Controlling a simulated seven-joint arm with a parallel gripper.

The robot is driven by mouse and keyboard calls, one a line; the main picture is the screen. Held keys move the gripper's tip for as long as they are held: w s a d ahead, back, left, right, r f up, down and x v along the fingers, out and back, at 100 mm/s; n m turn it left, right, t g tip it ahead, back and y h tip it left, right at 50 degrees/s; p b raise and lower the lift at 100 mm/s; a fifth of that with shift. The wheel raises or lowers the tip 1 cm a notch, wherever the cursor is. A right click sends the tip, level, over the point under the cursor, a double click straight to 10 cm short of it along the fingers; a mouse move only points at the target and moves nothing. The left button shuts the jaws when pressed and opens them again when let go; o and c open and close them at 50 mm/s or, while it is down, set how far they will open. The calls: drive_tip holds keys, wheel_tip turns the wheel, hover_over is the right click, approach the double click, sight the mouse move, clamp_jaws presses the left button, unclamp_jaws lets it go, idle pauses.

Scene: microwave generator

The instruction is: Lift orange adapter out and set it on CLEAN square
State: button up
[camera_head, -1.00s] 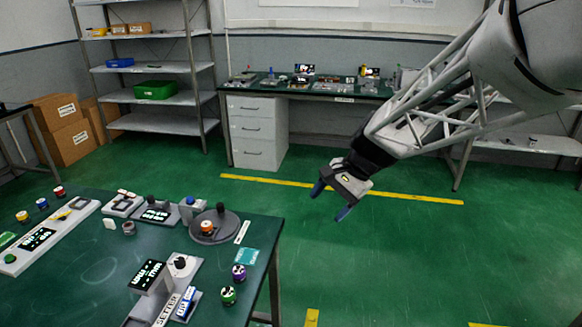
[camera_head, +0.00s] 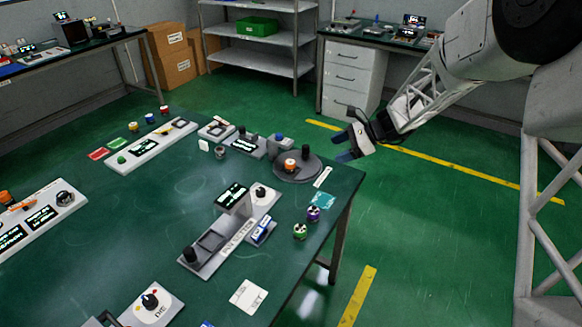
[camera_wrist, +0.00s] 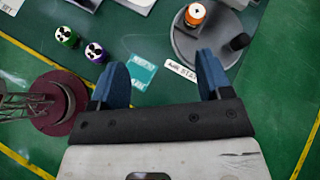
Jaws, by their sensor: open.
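An orange adapter (camera_head: 290,165) sits on a round grey turntable (camera_head: 310,172) near the table's right edge, beside a black knob. In the wrist view the adapter (camera_wrist: 195,14) is at the top, ahead of the right finger. My gripper (camera_head: 345,147) is open and empty, right of and above the turntable in the head view. Its blue fingers (camera_wrist: 160,65) are spread in the wrist view. A teal square (camera_head: 322,200) lies below the turntable; it also shows between the fingers (camera_wrist: 141,72). Its lettering is too small to read, so I cannot tell which square is CLEAN.
Purple (camera_head: 314,213) and green (camera_head: 300,231) adapters stand near the teal square. A grey fixture (camera_head: 215,240) stands left of them. The table's middle left is clear.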

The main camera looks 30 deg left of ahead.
sight(291, 162)
drive_tip(key=w+a+f+m, duration=0.1)
drive_tip(key=a+f, duration=0.2)
drive_tip(key=w+a+f+y, duration=0.1)
drive_tip(key=a+f, duration=0.2)
drive_tip(key=a, duration=0.1)
drive_tip(key=w+a+f+m+g+y, duration=0.1)
drive_tip(key=a+f, duration=0.2)
drive_tip(key=a, duration=0.1)
drive_tip(key=shift+a+f+m, duration=0.25)
drive_tip(key=shift+m, duration=0.05)
drive_tip(key=shift+s, duration=0.1)
drive_tip(key=shift+x, duration=1.25)
drive_tip(key=shift+x, duration=2.6)
drive_tip(key=shift+d+f, duration=0.1)
drive_tip(key=shift+f, duration=0.1)
drive_tip(key=c, duration=1.1)
